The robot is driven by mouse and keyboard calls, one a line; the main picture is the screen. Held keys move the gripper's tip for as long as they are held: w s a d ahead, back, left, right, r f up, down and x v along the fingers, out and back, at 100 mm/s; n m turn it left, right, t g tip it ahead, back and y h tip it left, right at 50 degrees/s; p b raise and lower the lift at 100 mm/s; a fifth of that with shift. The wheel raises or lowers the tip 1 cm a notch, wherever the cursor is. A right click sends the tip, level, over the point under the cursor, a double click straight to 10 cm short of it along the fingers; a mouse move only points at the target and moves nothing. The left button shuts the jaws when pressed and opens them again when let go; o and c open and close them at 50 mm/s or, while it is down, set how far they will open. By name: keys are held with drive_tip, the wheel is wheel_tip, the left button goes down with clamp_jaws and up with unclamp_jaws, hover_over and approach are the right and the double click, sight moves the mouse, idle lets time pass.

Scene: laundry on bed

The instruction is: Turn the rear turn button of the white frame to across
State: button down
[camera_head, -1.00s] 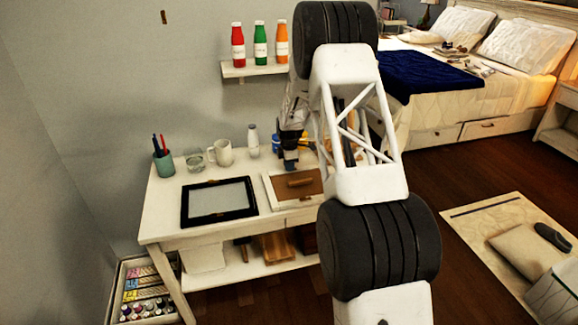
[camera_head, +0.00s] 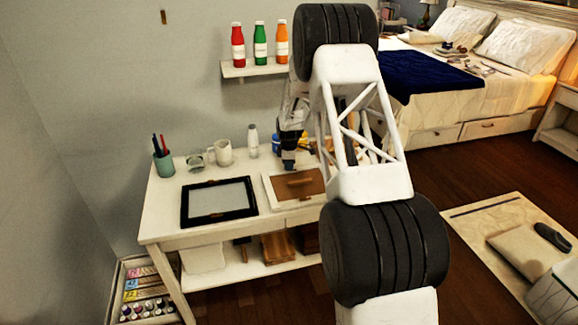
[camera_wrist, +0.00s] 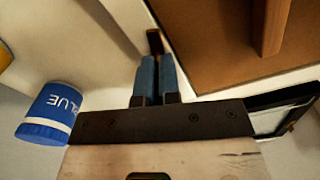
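The white frame (camera_head: 290,205) lies on the desk with its brown back panel (camera_head: 312,190) up. In the wrist view its white edge (camera_wrist: 215,92) runs beside the brown panel (camera_wrist: 215,45). A small brown turn button (camera_wrist: 155,42) sits at the frame's rear edge, just beyond my fingertips; its lower end is hidden by them. My gripper (camera_wrist: 157,58) has its two blue fingers close together, with only a thin gap. It points down at the frame's rear side in the head view (camera_head: 288,166). I cannot tell whether the fingertips touch the button.
A black frame (camera_head: 183,205) lies to the left on the desk. A blue-labelled jar (camera_wrist: 50,112) stands close to my gripper. A mug (camera_head: 223,153), white bottle (camera_head: 253,140) and pen cup (camera_head: 164,165) stand along the back. A shelf (camera_head: 250,71) with bottles hangs above.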

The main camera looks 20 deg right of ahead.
drive_tip(key=m, duration=1.1)
drive_tip(key=shift+m, duration=1.8)
drive_tip(key=c, duration=1.3)
unclamp_jaws()
drive_tip(key=shift+r, duration=0.1)
drive_tip(key=shift+r, duration=3.75)
